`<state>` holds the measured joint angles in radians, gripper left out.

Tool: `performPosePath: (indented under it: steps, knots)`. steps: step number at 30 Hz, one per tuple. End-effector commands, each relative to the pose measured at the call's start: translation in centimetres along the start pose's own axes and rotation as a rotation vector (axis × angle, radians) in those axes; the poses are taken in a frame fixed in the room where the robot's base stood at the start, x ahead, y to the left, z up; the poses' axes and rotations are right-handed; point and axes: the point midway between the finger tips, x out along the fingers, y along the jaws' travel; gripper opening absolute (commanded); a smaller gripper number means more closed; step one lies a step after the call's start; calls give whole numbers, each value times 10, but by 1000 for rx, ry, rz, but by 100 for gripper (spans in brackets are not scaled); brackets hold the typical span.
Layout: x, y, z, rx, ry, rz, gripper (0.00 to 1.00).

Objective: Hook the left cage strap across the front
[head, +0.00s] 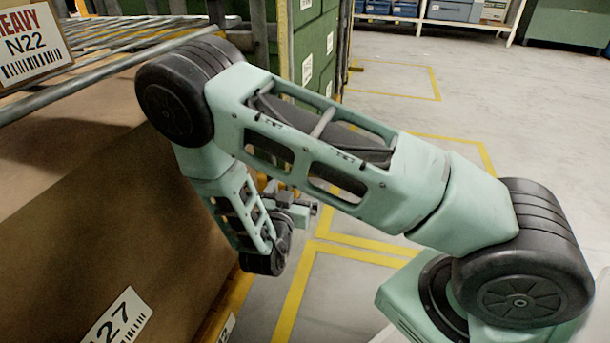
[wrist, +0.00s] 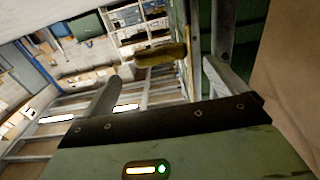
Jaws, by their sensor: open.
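My gripper (wrist: 160,72) is open in the wrist view, with its two grey fingers wide apart and nothing between them. A short, thick yellow piece (wrist: 160,54) shows just beyond the fingertips, apart from them. I cannot tell whether it is the strap's end. A grey-framed cage (head: 342,45) holding green crates (head: 312,40) stands behind my arm. A yellow-orange part (head: 262,182) shows in a gap there. No strap can be made out clearly.
A large brown box (head: 90,220) on a rack fills the left, close to my arm, with grey wire decking (head: 120,50) above it. Grey floor with yellow lines (head: 300,285) is open at the centre and right. Shelves with blue bins (head: 450,10) stand far back.

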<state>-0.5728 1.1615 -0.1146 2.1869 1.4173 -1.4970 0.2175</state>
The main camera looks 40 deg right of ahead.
Motion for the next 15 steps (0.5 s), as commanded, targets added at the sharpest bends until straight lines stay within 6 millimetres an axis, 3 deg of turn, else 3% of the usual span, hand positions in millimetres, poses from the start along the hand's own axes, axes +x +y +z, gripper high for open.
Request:
performPosePath:
  steps: [6, 15]
  knots:
    - [46, 0, 4, 3, 1, 3, 96]
    - [83, -1, 2, 1, 0, 0, 96]
